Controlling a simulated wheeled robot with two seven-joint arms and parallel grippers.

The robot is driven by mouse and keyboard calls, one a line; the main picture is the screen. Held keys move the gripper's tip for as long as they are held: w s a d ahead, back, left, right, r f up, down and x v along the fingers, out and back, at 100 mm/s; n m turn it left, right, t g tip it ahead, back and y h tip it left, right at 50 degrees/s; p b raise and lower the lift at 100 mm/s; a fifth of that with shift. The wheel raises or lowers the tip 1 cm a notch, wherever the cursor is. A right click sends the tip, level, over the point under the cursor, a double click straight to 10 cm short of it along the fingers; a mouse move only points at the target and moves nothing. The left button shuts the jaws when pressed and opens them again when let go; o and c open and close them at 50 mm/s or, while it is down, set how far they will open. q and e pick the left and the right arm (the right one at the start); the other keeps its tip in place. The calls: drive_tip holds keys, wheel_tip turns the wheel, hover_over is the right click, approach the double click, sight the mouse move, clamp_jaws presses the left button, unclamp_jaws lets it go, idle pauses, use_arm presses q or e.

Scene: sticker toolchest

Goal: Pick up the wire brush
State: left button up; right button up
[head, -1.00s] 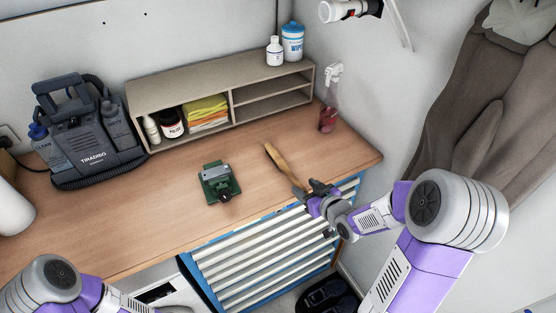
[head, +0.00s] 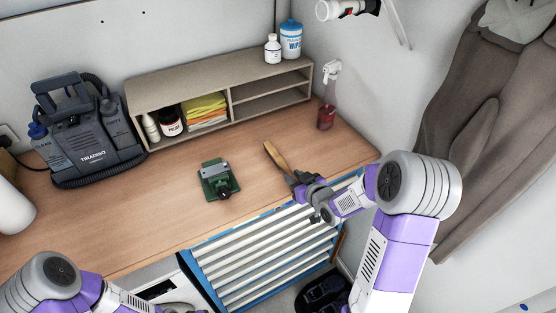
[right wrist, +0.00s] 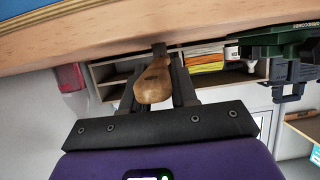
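The wire brush (head: 276,157) lies on the wooden workbench near its front right edge, its wooden part pointing back and left. My right gripper (head: 298,180) is at the brush's near end, over the bench edge, and hides that end in the head view. In the right wrist view, the rounded wooden end of the brush (right wrist: 153,84) sits between the two dark fingers of my right gripper (right wrist: 158,66). The fingers stand apart on either side of it; a firm hold does not show. My left arm is at the lower left of the head view, its gripper outside the frame.
A green vise-like tool (head: 217,180) stands left of the brush. A beige shelf (head: 180,93) with bottles and yellow cloths is behind. A red container (head: 326,117) stands at the back right. The blue tool chest (head: 265,255) is below the bench edge. Bench surface around the brush is clear.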

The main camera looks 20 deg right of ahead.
clamp_jaws()
wheel_tip(320, 180, up, 9)
drive_tip(key=shift+f+p, duration=0.1)
drive_tip(key=shift+p, duration=0.4)
hover_over(282, 162)
drive_tip(key=s, duration=0.2)
drive_tip(key=shift+w+d+f, duration=0.1)
drive_tip(key=shift+w+f, duration=0.15)
drive_tip(key=shift+f, duration=0.2)
drive_tip(key=shift+s+f+b, duration=0.1)
drive_tip(key=shift+f+b, duration=0.5)
drive_tip(key=shift+f, duration=0.1)
drive_tip(key=shift+f+b, duration=1.35)
drive_tip(key=shift+f, duration=1.25)
drive_tip(key=shift+f+b, duration=0.6)
drive_tip(key=shift+b, duration=0.1)
drive_tip(key=o, duration=0.8)
unclamp_jaws()
